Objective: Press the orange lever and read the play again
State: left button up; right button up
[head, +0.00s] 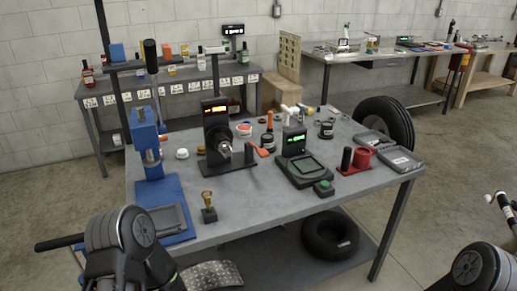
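A black test stand (214,135) with a lit orange display (216,109) stands on the grey workbench (300,205), left of its middle. A metal hub (224,150) sticks out of its front. An orange lever (261,151) shows at the stand's right side, apart from both my arms. The digits on the display are too small to read. My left arm's dark joint shows at the lower left and my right arm's at the lower right. I make out no fingertips of either gripper.
A blue press (147,145) stands at the bench's left. A scale (304,170) with a green display and a green button (323,188) are right of the stand. A small brass-topped piece (208,207) stands in front. A red holder (361,159) and grey trays (400,160) are at the right.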

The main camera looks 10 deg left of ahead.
pick_arm(q)
grip_shut()
dwell(0.5)
dwell(1.0)
